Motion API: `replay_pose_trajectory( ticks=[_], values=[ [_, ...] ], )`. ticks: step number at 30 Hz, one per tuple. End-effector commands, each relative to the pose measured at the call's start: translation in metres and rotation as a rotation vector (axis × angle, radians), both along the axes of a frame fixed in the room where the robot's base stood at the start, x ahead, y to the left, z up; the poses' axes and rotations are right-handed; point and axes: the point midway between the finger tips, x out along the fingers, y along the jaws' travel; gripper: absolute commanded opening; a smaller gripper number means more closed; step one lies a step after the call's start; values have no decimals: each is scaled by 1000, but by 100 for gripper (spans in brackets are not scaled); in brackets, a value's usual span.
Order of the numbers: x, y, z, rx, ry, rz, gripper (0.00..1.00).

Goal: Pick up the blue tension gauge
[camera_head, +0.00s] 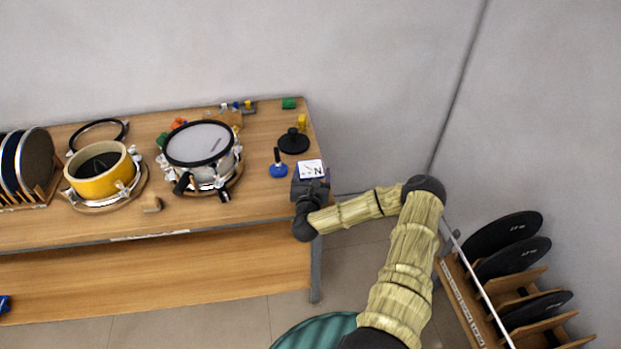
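The blue tension gauge (279,170) stands upright near the right end of the wooden table (262,205). It has a round blue base and a thin darker stem. My gripper (309,187) is at the table's right front corner, just to the right of the gauge and apart from it in the picture. Its fingers are too small and hidden to tell whether they are open or shut. A white card marked N (311,169) shows right beside my gripper; I cannot tell what it rests on.
A black round-based item (293,142) stands behind the gauge, with a yellow item (302,122) beyond. A white-headed drum (200,145) is to the left, then a yellow drum shell (101,178). A rack of black discs (507,262) stands at the right.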

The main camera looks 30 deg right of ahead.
Motion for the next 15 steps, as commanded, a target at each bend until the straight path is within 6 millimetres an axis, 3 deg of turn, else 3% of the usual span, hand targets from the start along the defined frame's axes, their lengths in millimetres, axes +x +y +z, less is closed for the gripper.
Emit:
replay_pose_trajectory(
  ticks=[2,10,15],
  values=[
    [0,0,0,0,0,0,37],
    [0,0,3,0,-4,0,36],
    [1,0,19,-1,-6,1,36]
  ],
)
